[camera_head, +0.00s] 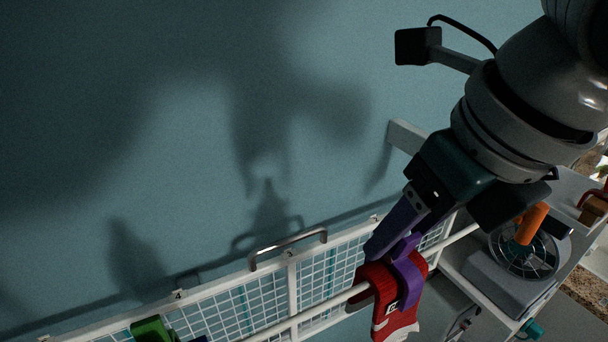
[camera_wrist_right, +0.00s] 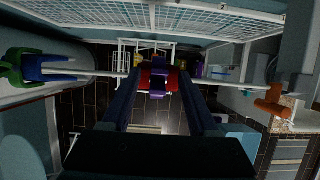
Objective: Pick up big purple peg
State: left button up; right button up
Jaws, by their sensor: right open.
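The big purple peg (camera_head: 408,272) is clipped over the white rail on a red cloth (camera_head: 398,318) with white parts. My right gripper (camera_head: 388,240) reaches down from the upper right, with its fingertips close to the peg's top. In the right wrist view the fingers of my right gripper (camera_wrist_right: 160,78) are spread wide. The purple peg (camera_wrist_right: 158,86) and red cloth (camera_wrist_right: 146,78) show in the gap between them. I cannot tell whether a finger touches the peg. My left gripper is not in view.
A white wire rack (camera_head: 240,308) with a metal handle (camera_head: 288,247) runs along the blue wall. A green peg (camera_head: 148,330) is at lower left. To the right, a white shelf (camera_head: 480,282) holds a round wire item with an orange handle (camera_head: 531,223).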

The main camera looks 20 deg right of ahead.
jog(key=shift+w+f, duration=0.2)
jog(key=shift+f, duration=0.15)
jog(key=shift+c, duration=0.2)
grip_shut()
